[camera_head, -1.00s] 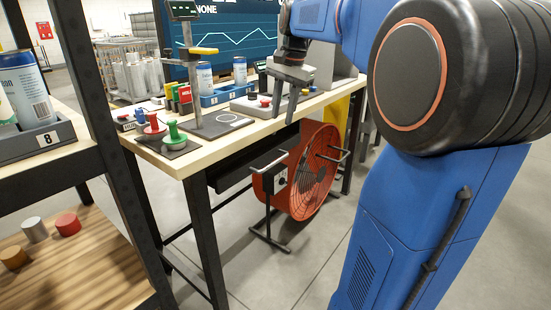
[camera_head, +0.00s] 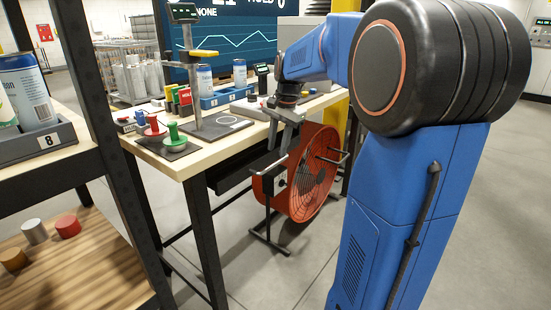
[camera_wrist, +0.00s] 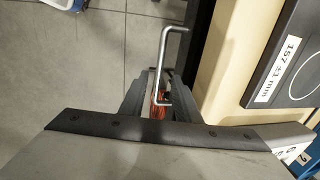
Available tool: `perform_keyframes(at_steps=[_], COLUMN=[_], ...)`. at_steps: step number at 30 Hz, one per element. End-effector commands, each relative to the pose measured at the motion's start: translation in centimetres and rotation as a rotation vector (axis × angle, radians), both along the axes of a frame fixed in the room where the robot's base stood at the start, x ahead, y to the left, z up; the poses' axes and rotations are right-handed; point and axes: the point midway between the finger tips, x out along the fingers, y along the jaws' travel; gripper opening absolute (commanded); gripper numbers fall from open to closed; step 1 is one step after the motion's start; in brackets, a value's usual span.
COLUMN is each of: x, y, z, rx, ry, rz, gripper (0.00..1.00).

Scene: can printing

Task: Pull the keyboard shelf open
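The keyboard shelf (camera_head: 232,175) is a dark, shallow shelf under the table's top. A silver bar handle (camera_head: 270,168) sticks out from its front edge. The handle also shows in the wrist view (camera_wrist: 163,58), standing off a dark edge beside the pale tabletop. My gripper (camera_head: 279,146) points down at the table's front edge, just above the handle. In the wrist view my gripper (camera_wrist: 160,98) has its fingers apart, with the handle's near end appearing between them. Whether the fingers touch the bar cannot be told.
A red fan (camera_head: 312,175) on a dark stand is on the floor just right of the shelf. The worktable (camera_head: 235,145) carries stamps, cans in a blue tray and a gauge stand. A shelf rack (camera_head: 70,170) is at left. Grey floor in front is clear.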

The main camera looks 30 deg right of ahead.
Motion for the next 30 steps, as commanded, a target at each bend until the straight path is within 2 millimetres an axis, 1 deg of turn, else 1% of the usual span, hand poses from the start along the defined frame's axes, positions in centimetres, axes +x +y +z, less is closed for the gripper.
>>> perform_keyframes(at_steps=[1,3,9,15,22,23,24,26,30], x=[0.1,0.3,0.7,0.9,0.9,0.9,0.9,0.9,0.9], y=[0.1,0.2,0.3,0.3,0.3,0.3,0.3,0.3,0.3], z=[-0.9,-2.0,-4.2,-4.9,-5.0,-5.0,-5.0,-4.9,-4.9], rx=[0.001,0.001,0.001,0.000,0.000,0.000,0.000,0.000,0.000], ry=[0.003,0.003,0.001,0.000,0.000,0.000,0.000,0.000,0.000], rz=[0.000,0.000,0.000,0.000,0.000,0.000,0.000,0.000,0.000], gripper=[0.29,0.29,0.29,0.29,0.29,0.25,0.15,0.01,0.00])
